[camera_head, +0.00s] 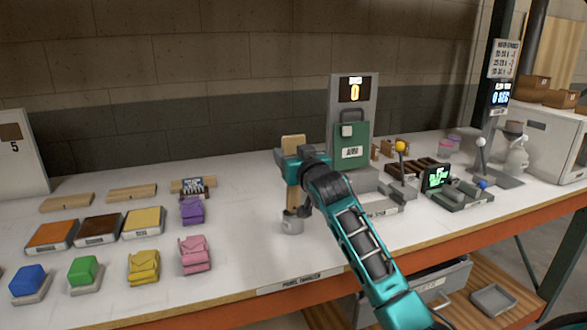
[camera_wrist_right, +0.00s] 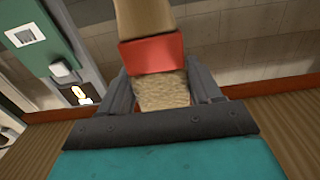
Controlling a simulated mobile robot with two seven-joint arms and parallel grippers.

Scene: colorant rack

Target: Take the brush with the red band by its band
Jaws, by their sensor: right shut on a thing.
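My right gripper (camera_head: 300,157) is shut on the brush with the red band, above the white table. In the head view, a pale tan part of the brush (camera_head: 293,142) shows above the gripper, and another tan part shows below it, reaching down to a small grey cup (camera_head: 292,223). I cannot tell whether the brush still stands inside the cup. In the right wrist view, the red band (camera_wrist_right: 152,53) lies at the fingertips, with the tan bristles (camera_wrist_right: 165,92) between the fingers and the handle (camera_wrist_right: 145,17) beyond. My left gripper is not in view.
A green machine (camera_head: 350,140) with a display reading 0 stands behind and right of the gripper. Colored blocks and bags, such as the purple bag (camera_head: 192,210), fill the left of the table. A small console (camera_head: 440,183) is at right.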

